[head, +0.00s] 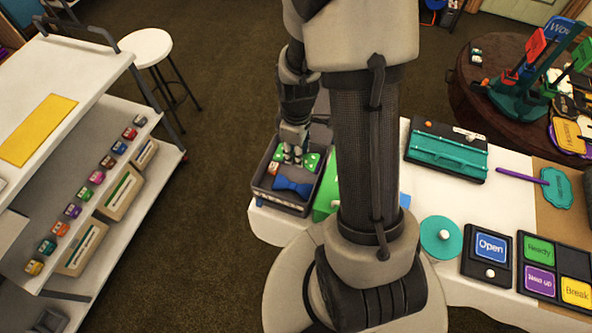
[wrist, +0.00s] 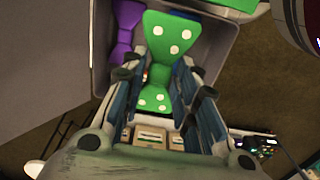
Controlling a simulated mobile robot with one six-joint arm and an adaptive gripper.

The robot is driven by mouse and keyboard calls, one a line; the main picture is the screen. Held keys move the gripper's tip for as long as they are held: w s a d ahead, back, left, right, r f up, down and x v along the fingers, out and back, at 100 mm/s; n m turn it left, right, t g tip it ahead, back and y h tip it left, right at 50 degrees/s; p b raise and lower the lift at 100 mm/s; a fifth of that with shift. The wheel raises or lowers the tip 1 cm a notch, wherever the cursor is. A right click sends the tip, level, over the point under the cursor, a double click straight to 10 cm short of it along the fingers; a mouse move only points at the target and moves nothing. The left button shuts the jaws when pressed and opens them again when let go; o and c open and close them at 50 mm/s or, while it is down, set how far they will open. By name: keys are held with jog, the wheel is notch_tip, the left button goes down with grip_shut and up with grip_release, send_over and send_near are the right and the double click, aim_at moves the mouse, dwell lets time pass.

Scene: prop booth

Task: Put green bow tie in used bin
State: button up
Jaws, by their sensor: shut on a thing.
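A green bow tie with white dots (head: 312,161) is held by its middle in my gripper (head: 292,156). In the wrist view the bow tie (wrist: 174,38) sits between the two fingers of my gripper (wrist: 164,80), one lobe beyond the fingertips and one nearer the palm. In the head view it appears over the back part of a grey open bin (head: 264,186); its exact height is unclear. A blue bow tie (head: 293,186) lies in the front of that bin. No label marking the bin as used is readable.
A purple bow-shaped item (wrist: 118,32) shows beside the held tie in the wrist view. A green box (head: 326,196) stands right of the bin, partly behind my arm. The white table (head: 420,200) carries a teal case (head: 447,150) and sign cards. A shelf (head: 110,135) stands left.

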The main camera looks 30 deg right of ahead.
notch_tip(320, 180, down, 9)
jog(key=shift+w+f+b, duration=0.1)
jog(key=shift+b, duration=1.15)
jog(key=shift+f+b, duration=0.55)
jog(key=o, duration=0.8)
jog(key=shift+r, duration=0.15)
